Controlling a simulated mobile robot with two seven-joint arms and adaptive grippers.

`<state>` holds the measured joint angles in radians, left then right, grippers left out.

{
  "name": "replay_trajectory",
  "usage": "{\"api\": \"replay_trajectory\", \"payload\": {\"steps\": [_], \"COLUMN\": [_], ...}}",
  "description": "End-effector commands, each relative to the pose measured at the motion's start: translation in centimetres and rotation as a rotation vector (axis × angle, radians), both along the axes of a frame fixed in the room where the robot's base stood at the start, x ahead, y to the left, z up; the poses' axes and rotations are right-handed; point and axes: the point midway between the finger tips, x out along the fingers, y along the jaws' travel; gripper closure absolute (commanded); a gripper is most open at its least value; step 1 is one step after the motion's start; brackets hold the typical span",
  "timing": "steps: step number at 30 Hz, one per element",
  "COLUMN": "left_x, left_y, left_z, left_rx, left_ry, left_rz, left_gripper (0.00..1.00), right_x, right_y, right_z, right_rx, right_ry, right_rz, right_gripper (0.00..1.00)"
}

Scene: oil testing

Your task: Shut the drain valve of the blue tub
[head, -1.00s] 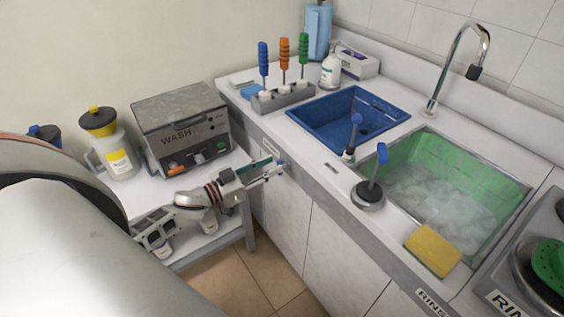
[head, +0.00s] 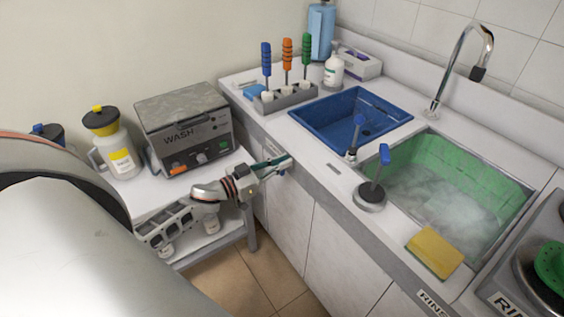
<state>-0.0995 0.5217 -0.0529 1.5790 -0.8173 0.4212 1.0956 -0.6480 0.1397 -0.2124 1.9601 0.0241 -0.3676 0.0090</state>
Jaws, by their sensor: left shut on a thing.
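The blue tub (head: 318,128) is set into the white counter and looks empty. My left gripper (head: 280,164) is at the counter's front face, in front of the tub's left part. Its fingers are closed around a small part there, which looks like the drain valve's handle; a bit of blue (head: 282,172) shows at the fingertips. The fingers hide most of this part, so its exact angle cannot be told. My right gripper is not in view.
A green-lined basin (head: 485,185) with cloudy water and two blue-topped levers (head: 384,155) are to the right. A yellow sponge (head: 434,252) lies on the front edge. A WASH machine (head: 185,125) stands on the low table at left. A rack (head: 290,97) holds coloured-handled tools.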

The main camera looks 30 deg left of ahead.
Motion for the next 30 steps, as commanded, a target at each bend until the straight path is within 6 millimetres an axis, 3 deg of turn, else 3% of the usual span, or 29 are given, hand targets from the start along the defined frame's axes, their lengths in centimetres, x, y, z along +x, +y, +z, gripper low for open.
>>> {"api": "replay_trajectory", "payload": {"steps": [11, 30], "left_x": [-0.1, -0.6], "left_y": [-0.3, -1.6], "left_z": [0.1, -0.6], "left_rx": [0.118, 0.659], "left_ry": [-0.05, -0.275], "left_rz": [0.0, -0.001], "left_gripper": [1.0, 1.0], "right_x": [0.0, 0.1], "right_y": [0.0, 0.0], "right_z": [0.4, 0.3], "right_rx": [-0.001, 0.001], "right_ry": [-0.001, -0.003], "right_rz": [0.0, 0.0], "right_gripper": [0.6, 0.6]}}
